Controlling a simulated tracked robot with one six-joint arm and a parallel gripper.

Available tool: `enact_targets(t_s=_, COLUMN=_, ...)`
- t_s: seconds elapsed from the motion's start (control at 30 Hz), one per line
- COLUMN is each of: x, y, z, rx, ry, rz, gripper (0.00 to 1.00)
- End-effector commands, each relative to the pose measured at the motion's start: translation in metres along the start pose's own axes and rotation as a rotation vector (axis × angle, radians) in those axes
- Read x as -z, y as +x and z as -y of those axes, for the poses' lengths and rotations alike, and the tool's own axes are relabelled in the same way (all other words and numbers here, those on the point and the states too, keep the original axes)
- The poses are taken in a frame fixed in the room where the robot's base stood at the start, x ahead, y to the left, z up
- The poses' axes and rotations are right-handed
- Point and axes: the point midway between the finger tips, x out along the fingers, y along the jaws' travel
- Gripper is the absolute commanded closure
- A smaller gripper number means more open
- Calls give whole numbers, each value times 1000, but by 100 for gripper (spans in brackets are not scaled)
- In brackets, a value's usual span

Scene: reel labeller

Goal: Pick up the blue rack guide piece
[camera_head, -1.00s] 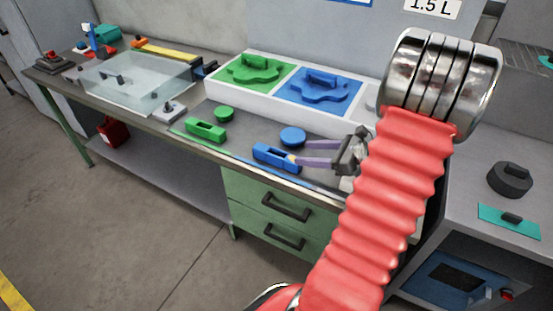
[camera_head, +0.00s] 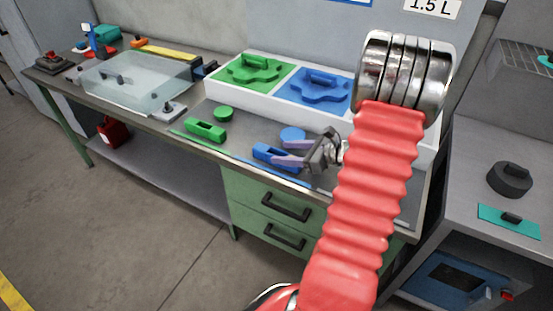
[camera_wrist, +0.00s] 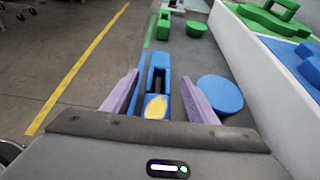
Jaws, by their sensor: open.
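The blue rack guide piece (camera_head: 268,152), a long block with a slot, lies on the bench top near its front edge. In the wrist view the blue piece (camera_wrist: 158,73) lies lengthwise between the two purple fingers, with a yellow patch on its near end. My gripper (camera_head: 282,151) is open over the near end of the piece, one finger to each side. In the wrist view my gripper (camera_wrist: 159,92) shows a gap on both sides of the block. In the head view the fingers partly cover the piece.
A blue disc (camera_wrist: 219,95) lies close beside the right finger. A green slotted block (camera_head: 206,131) and green disc (camera_head: 224,114) lie to the left. A white tray (camera_head: 268,105) with green and blue fixtures stands behind. A blue strip (camera_head: 268,173) runs along the front edge.

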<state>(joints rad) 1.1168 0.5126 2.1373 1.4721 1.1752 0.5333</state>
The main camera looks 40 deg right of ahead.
Motion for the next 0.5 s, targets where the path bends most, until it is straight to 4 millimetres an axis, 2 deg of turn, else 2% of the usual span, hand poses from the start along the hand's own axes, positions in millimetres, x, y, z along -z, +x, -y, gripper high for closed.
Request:
enact_targets(t_s=0.17, x=0, y=7, z=0, rx=-1, ry=0, rz=0, gripper=47)
enact_targets(t_s=0.5, x=0, y=47, z=-2, rx=-2, ry=1, rz=0, gripper=47)
